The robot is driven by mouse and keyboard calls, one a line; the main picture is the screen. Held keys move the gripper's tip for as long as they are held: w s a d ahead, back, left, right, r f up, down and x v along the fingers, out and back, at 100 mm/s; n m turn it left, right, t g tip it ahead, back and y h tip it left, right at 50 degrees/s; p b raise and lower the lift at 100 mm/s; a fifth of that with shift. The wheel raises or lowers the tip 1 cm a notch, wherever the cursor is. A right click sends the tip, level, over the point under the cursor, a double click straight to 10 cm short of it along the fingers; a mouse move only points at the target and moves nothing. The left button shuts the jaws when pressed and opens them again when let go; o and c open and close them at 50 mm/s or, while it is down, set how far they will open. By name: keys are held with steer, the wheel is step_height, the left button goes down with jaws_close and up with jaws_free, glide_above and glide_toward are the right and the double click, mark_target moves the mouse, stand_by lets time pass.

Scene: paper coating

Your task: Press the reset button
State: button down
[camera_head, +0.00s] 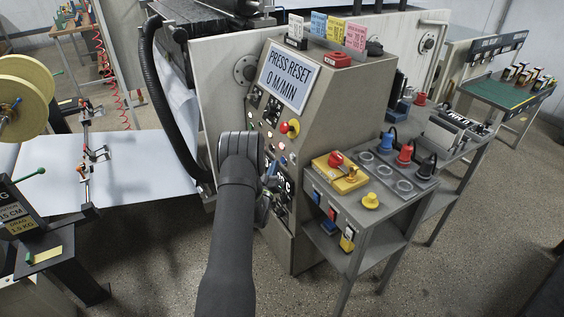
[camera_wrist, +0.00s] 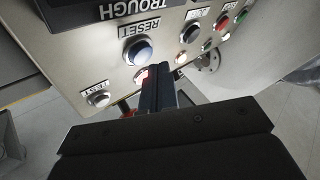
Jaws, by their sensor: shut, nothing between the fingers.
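The reset button (camera_wrist: 138,52) is a round pale button in a metal ring, directly by the RESET label (camera_wrist: 141,27) on the beige control panel in the wrist view. My gripper (camera_wrist: 158,72) is shut and empty, its dark fingertips just right of and below the button in that picture. I cannot tell whether the tips touch the panel. In the head view my gripper (camera_head: 270,180) is at the panel's lower part, and my arm hides some of the panel. The display (camera_head: 289,77) above reads PRESS RESET 0 M/MIN.
Another white button (camera_wrist: 98,99) sits left of the reset button, and green and red buttons (camera_wrist: 222,23) sit to the right.

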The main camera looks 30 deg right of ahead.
steer(key=shift+d, duration=0.15)
steer(key=shift+d, duration=0.25)
steer(key=shift+d, duration=0.35)
stand_by(0.5)
steer(key=shift+a, duration=0.8)
steer(key=shift+a, duration=2.5)
steer(key=shift+a, duration=1.9)
